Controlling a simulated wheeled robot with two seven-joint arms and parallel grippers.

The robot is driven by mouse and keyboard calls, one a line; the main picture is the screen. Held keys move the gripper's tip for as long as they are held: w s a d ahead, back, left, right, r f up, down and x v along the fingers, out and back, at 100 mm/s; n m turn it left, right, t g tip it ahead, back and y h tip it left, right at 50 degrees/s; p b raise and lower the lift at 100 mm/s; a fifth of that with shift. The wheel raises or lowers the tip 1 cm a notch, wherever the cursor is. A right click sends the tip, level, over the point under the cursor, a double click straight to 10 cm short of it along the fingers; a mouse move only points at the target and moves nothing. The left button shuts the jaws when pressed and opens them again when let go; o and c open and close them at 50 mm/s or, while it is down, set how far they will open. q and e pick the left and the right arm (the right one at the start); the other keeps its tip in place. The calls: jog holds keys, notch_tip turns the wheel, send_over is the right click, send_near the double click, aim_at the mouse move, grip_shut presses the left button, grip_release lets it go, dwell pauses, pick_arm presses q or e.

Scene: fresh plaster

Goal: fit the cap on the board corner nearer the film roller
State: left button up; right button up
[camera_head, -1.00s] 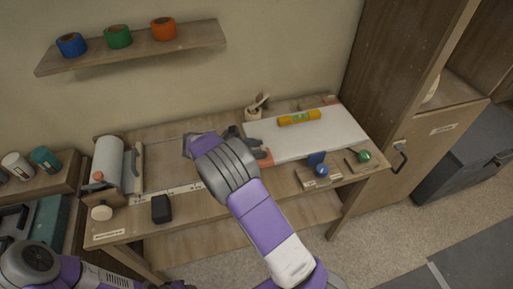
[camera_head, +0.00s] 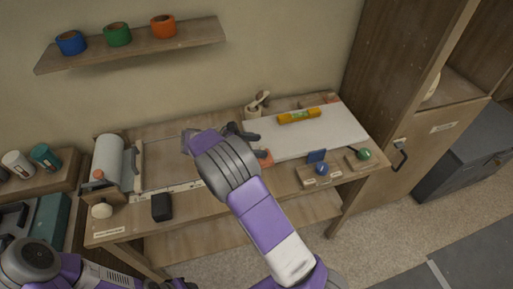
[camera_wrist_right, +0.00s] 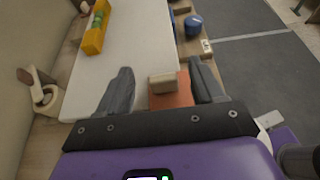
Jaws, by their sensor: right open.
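The white board (camera_head: 345,130) lies on the right part of the bench. An orange cap (camera_head: 266,157) with a pale block on top is at its near left corner, on the film roller's side. In the right wrist view the cap (camera_wrist_right: 172,92) lies between my spread fingers, with gaps on both sides. How fully it seats on the corner cannot be told. My right gripper (camera_head: 251,140) is open around it; it also shows in the wrist view (camera_wrist_right: 161,68). The film roller (camera_head: 108,158) stands at the bench's left. My left gripper (camera_head: 172,286) barely shows at the bottom edge.
A yellow level (camera_head: 299,116) lies on the board. A black block (camera_head: 161,207) stands at the front left. A tape shelf (camera_head: 190,38) hangs above.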

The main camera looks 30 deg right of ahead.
jog(key=p+v, duration=0.1)
jog(key=v, duration=1)
jog(key=shift+a+p, duration=0.35)
